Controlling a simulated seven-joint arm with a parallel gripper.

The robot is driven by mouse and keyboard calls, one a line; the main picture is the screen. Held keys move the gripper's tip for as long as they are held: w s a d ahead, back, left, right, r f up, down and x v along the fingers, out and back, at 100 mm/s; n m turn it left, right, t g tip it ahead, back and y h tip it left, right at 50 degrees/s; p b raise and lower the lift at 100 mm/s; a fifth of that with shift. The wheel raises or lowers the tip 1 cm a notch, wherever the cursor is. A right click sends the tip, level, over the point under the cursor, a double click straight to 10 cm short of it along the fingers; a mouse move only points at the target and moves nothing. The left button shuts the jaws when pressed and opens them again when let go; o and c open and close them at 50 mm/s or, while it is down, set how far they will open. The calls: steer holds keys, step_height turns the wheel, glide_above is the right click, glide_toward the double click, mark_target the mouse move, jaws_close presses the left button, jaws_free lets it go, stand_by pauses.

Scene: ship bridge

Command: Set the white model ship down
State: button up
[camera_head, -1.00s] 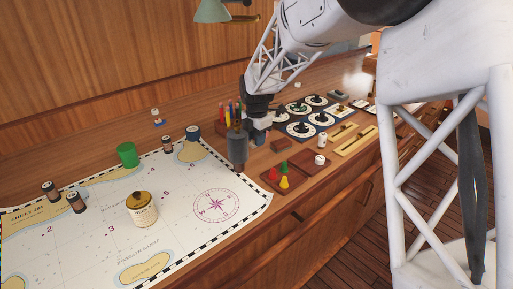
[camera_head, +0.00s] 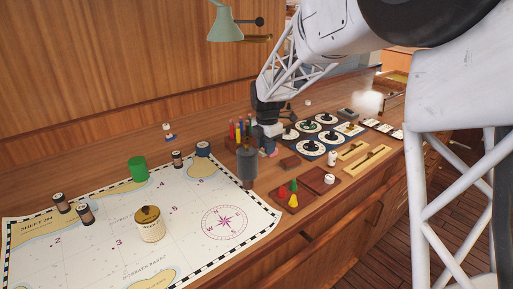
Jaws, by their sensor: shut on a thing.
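My gripper (camera_head: 270,147) hangs pointing down above the wooden desk, right of the pen holder and behind the board with the green and yellow pieces. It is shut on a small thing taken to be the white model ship. That thing is mostly hidden by the fingers and too small to make out. I cannot tell whether it touches the desk. A small white figure with darker parts (camera_head: 168,132) stands apart at the back left, behind the chart.
The pen holder (camera_head: 240,140) is just left. The green and yellow pieces (camera_head: 293,195) are in front, dark dials (camera_head: 312,147) to the right.

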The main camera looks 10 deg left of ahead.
step_height(320, 180, up, 11)
steer(key=s+a, duration=0.8)
steer(key=a, duration=0.6)
steer(key=s+a, duration=0.8)
steer(key=a, duration=0.5)
steer(key=s+a, duration=0.9)
steer(key=a, duration=0.5)
steer(key=f, duration=1.4)
steer(key=shift+w+d+f, duration=0.2)
steer(key=shift+w+d, duration=0.05)
steer(key=shift+w, duration=0.1)
steer(key=shift+f, duration=0.65)
steer(key=shift+w+a+f, duration=0.25)
steer(key=shift+w+a, duration=1.3)
steer(key=shift+a, duration=0.45)
steer(key=shift+w+a+f, duration=0.2)
steer(key=shift+w+a, duration=1.35)
steer(key=shift+a, duration=0.4)
steer(key=shift+w+a+f, duration=0.25)
steer(key=shift+w+a, duration=1.3)
steer(key=shift+a, duration=0.45)
